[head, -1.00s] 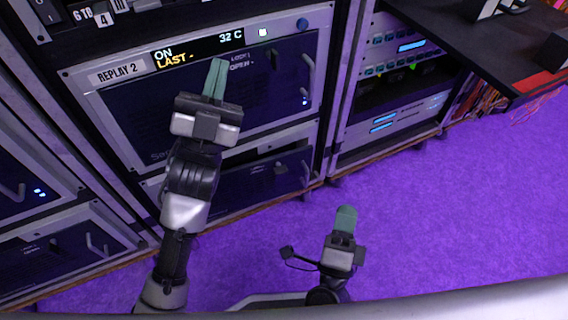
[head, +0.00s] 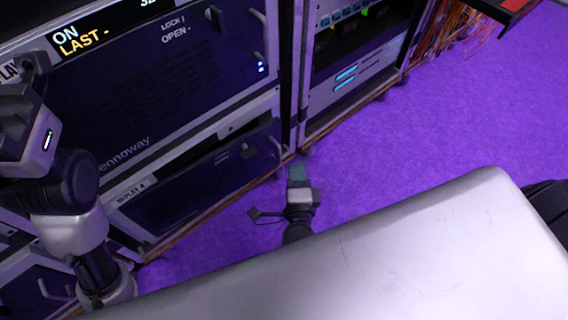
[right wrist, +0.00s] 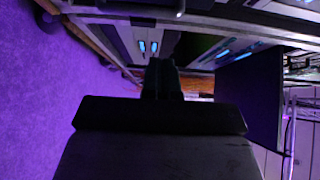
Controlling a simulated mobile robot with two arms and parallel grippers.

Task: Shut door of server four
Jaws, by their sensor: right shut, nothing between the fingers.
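The lower server, labelled as replay 4, has a dark door (head: 205,180) with a light label at its left and a handle at its right. A dark gap shows along the door's top edge, so it stands partly open, tilted outward. My right gripper (head: 297,174) is shut and empty, in front of the rack's foot, right of the door and apart from it. Its dark fingers also show in the right wrist view (right wrist: 163,78). My left gripper's body is at the left edge of the head view; its fingertips are not visible.
A larger server (head: 160,100) with a lit display sits directly above. A second rack (head: 350,75) with blue lights stands to the right. Orange cables (head: 450,40) hang at the upper right. The purple floor (head: 400,140) is clear at the right.

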